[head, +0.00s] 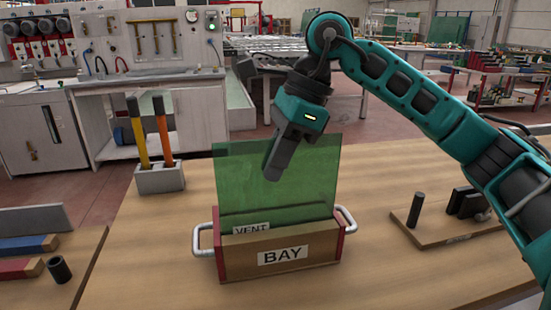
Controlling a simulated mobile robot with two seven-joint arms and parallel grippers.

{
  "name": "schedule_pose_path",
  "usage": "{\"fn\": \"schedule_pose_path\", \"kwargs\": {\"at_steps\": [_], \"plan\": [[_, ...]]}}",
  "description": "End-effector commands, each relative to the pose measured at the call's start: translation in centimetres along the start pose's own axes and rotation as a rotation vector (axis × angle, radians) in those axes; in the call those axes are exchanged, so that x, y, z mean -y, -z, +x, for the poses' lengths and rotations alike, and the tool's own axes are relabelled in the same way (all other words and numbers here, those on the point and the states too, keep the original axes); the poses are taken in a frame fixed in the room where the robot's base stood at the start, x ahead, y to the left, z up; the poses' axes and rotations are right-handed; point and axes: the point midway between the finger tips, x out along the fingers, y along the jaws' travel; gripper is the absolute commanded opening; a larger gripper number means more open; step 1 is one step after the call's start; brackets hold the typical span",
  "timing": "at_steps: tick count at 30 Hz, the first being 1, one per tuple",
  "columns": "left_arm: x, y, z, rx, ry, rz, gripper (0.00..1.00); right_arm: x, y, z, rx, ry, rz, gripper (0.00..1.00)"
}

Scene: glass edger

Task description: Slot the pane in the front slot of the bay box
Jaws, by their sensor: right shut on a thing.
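The pane (240,175) is a green see-through sheet, standing about upright at the bay box. The bay box (237,265) has a wooden front marked BAY, red ends and a metal handle at each side. A VENT label (245,230) shows just behind its front wall. The pane's lower part meets the box; I cannot tell which slot it is in or over, or how deep it sits. My right gripper (272,176) comes down from above and is shut on the pane's upper part. My left gripper is not in view.
A grey holder (160,180) with yellow and orange handled tools stands behind left of the box. A wooden board (440,236) with a dark peg and dark blocks lies to the right. A black cylinder (60,269) stands at left. The tabletop beside the box is clear.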

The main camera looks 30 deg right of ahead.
Motion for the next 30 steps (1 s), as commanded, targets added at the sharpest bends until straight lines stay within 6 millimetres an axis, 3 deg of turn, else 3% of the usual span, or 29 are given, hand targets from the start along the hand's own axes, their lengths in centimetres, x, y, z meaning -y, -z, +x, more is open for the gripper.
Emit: {"fn": "schedule_pose_path", "kwargs": {"at_steps": [10,19,23,30], "plan": [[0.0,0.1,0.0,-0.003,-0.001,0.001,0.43,0.0,0.0,-0.1,0.001,0.001,0.000,0.40],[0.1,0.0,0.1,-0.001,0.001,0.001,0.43,0.0,0.0,-0.3,-0.001,0.000,0.001,0.40],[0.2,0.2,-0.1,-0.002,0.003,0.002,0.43,0.1,-0.1,-2.0,0.001,0.004,0.001,0.40],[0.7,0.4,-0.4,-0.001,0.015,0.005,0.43,0.1,-0.1,-7.4,0.003,0.004,0.001,0.40]]}}
